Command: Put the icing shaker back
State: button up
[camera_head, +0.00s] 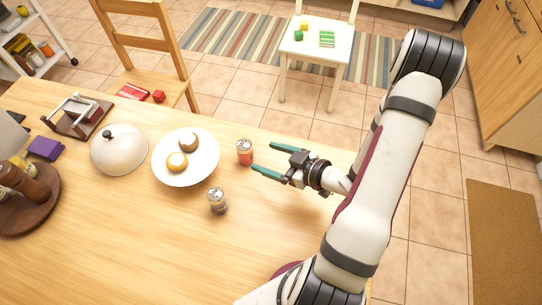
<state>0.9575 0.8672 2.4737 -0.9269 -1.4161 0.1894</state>
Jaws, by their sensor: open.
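Two small shakers with metal tops stand upright on the wooden table. One shaker with red contents (245,153) stands just right of the plate. The other shaker with brownish contents (218,203) stands nearer, below the plate. I cannot tell which of them is the icing shaker. My gripper (268,158) is open and empty, its two green fingers pointing left toward the red shaker. The fingertips are a little right of that shaker and appear apart from it. A white plate (202,172) holds a yellowish-topped cake (177,162) and a brown one (189,142).
A white dome cover (119,150) stands left of the plate. The table front is clear. A chair (150,50) stands behind.

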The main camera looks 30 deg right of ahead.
jog(key=shift+s+d, duration=0.1)
jog(key=shift+d, duration=0.25)
jog(key=d+g+h, duration=0.1)
jog(key=w+d+m+g+h, duration=0.1)
jog(key=d+h, duration=0.1)
jog(key=d+r+g+h, duration=0.1)
jog(key=d+h, duration=0.1)
jog(key=shift+w+m+g, duration=0.25)
jog(key=shift+m+g, duration=0.05)
jog(key=s+r+m+g+h, duration=0.4)
jog(key=r, duration=0.3)
jog(key=s+a+r+m+g+y, duration=0.2)
jog(key=s+a+r, duration=0.2)
jog(key=s+a, duration=0.4)
jog(key=s+a+r+m+g+y, duration=0.2)
jog(key=s+a+r+m+y, duration=0.1)
jog(key=s+a, duration=0.4)
jog(key=a+r, duration=0.1)
jog(key=a, duration=0.2)
jog(key=shift+s+a, duration=0.15)
jog(key=shift+s, duration=0.25)
